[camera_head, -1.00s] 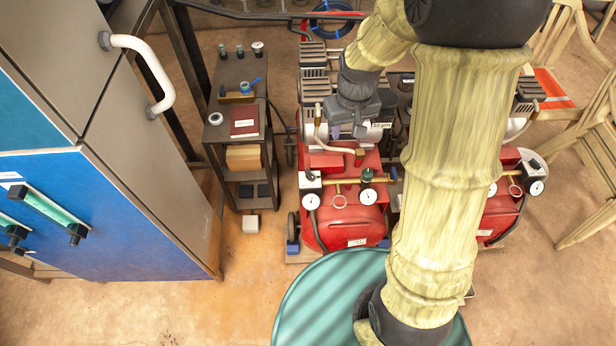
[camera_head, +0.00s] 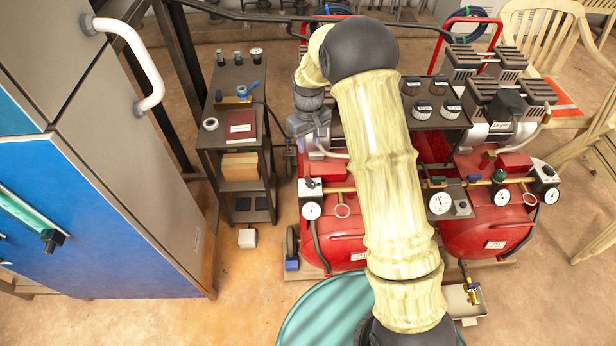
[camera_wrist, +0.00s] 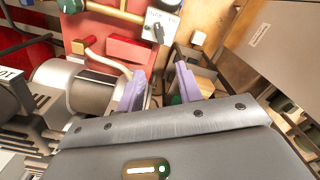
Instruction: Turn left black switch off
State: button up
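The left black switch (camera_head: 309,183) sits on a small pale box at the left end of the left red compressor's brass pipe, above a round gauge. It also shows in the wrist view (camera_wrist: 157,31) as a black lever on a white labelled plate. My gripper (camera_head: 311,150) hangs above and behind the switch in the head view, apart from it. In the wrist view my gripper (camera_wrist: 159,69) has its two purple fingers spread with nothing between them. Another black switch (camera_head: 548,170) sits on a similar box on the right compressor.
The left red tank (camera_head: 335,240) and right red tank (camera_head: 490,235) stand side by side. A dark shelf cart (camera_head: 237,170) is at the left, beside a blue and grey cabinet (camera_head: 110,220). Gauges and pipes crowd the switches. Floor is open between cart and compressors.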

aim_at(309, 179)
notch_tip(309, 179, down, 17)
jog(key=shift+b, duration=0.55)
jog(key=shift+c, duration=0.3)
grip_shut()
